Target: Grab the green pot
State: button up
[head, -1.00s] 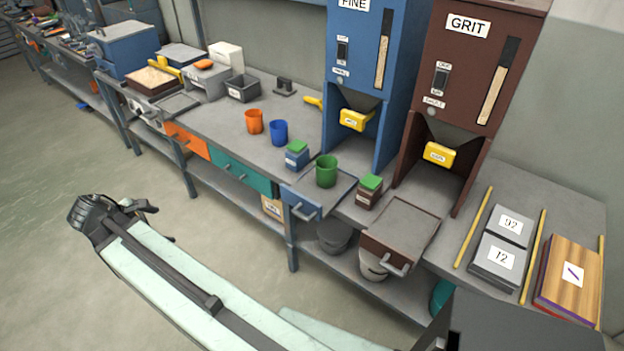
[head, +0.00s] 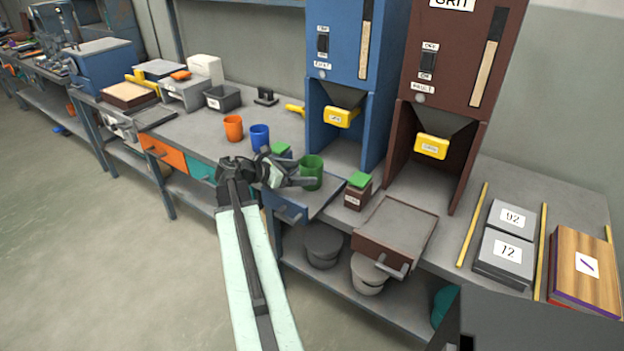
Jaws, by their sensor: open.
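The green pot (head: 313,171) stands upright on the blue pull-out tray (head: 325,198) in front of the blue FINE machine. My gripper (head: 292,169) is open and empty just left of the pot, its jaws pointing towards it. One finger overlaps the pot's lower left edge in the picture; I cannot tell whether it touches. My gripper partly hides the small blue box with a green lid (head: 281,150) behind it.
A blue pot (head: 260,137) and an orange pot (head: 233,128) stand to the left on the bench. A brown box with a green lid (head: 357,191) stands close right of the green pot. A brown tray (head: 398,232) juts out further right.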

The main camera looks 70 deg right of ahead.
jog(key=b+x, duration=0.2)
jog(key=x, duration=0.3)
jog(key=shift+w+d, duration=0.1)
jog(key=shift+d, duration=0.05)
jog(key=shift+r, duration=0.1)
jog(key=c, duration=1.7)
notch_tip(320, 180, up, 10)
jog(key=p, duration=1)
